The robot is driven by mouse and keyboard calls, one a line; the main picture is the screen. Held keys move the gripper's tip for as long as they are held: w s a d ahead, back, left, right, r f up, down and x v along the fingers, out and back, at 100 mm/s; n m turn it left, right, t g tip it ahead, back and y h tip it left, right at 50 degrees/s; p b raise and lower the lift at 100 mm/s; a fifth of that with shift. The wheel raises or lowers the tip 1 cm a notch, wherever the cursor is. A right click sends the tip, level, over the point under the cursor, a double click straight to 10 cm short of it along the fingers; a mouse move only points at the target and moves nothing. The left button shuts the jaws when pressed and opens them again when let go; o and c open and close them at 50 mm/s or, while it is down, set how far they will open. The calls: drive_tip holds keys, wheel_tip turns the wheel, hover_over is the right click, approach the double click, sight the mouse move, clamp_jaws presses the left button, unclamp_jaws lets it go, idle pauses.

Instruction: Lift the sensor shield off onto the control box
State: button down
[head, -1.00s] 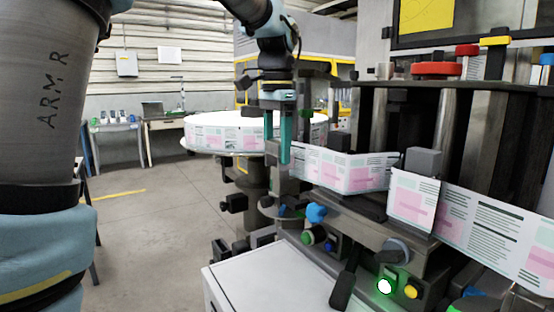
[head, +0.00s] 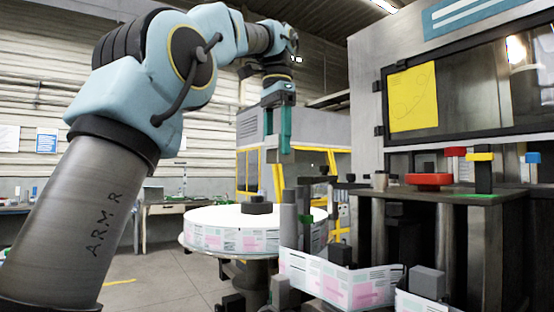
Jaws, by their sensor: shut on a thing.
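My gripper (head: 277,150) hangs fingers down in the upper middle of the head view, in the air above the label reel.
A white reel (head: 215,217) with a printed label band lies behind the post. The label web (head: 340,284) runs to the lower right past a grey block (head: 427,281). Open air surrounds the gripper.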

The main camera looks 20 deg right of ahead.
drive_tip(key=shift+r+p, duration=4.1)
drive_tip(key=shift+p, duration=0.15)
drive_tip(key=shift+f, duration=0.1)
